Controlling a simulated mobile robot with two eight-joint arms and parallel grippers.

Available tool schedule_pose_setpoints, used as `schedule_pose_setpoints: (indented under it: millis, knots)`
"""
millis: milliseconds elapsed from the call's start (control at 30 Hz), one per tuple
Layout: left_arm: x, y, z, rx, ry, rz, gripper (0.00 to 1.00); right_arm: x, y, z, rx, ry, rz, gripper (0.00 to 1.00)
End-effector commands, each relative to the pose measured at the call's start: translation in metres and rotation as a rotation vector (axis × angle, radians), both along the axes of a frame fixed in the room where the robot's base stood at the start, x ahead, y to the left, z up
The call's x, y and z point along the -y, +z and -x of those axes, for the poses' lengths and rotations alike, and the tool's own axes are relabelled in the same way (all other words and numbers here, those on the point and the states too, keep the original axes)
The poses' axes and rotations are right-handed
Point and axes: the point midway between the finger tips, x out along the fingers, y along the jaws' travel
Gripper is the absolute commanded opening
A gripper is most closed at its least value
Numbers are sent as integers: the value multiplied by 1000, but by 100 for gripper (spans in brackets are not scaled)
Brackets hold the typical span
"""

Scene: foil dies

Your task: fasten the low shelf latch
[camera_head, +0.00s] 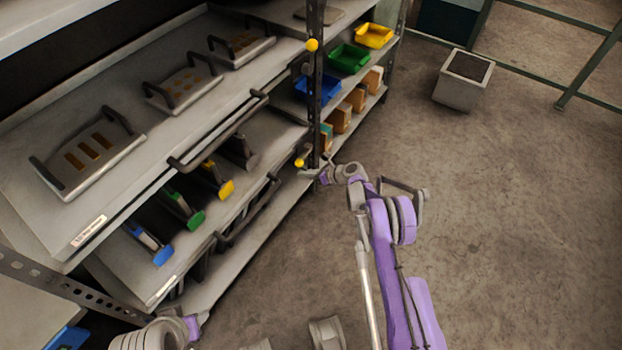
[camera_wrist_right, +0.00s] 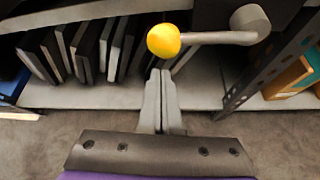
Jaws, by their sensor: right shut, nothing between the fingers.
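The low shelf latch has a yellow ball knob (camera_head: 299,163) beside the dark upright of the rack, at the lower shelf. In the right wrist view the knob (camera_wrist_right: 163,40) sits at the left end of a grey lever (camera_wrist_right: 218,37), which lies about level and runs right to a round pivot (camera_wrist_right: 250,22). My right gripper (camera_head: 306,172) is at the latch. In its wrist view the fingers (camera_wrist_right: 162,74) are shut and empty, with their tips just below the knob; contact is unclear. Of my left arm only a part shows at the bottom left; its fingers cannot be made out.
A second yellow knob (camera_head: 312,45) is higher on the same upright (camera_head: 316,90). Drawers with dark handles (camera_head: 188,163) and colored dies fill the shelves to the left. Bins and boxes stand behind the upright. A grey planter-like box (camera_head: 462,95) stands on otherwise open floor at right.

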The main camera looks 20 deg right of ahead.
Motion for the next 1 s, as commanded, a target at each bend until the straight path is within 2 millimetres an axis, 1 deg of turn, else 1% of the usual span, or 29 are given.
schedule_pose_setpoints:
  millis: [33,100,200,600,1000]
  knots:
    - [0,1,0,0,0,0,50,0,6,-2,0,1,0,0]
    - [0,1,0,0,0,0,50,0,12,-3,0,1,0,0]
    - [0,1,0,1,0,0,50,0,16,-4,0,1,0,0]
    - [0,1,0,0,0,0,50,0,17,-4,-1,1,-2,0]
    - [0,-8,-1,-3,0,0,50,0,23,-1,-42,1,-53,0]
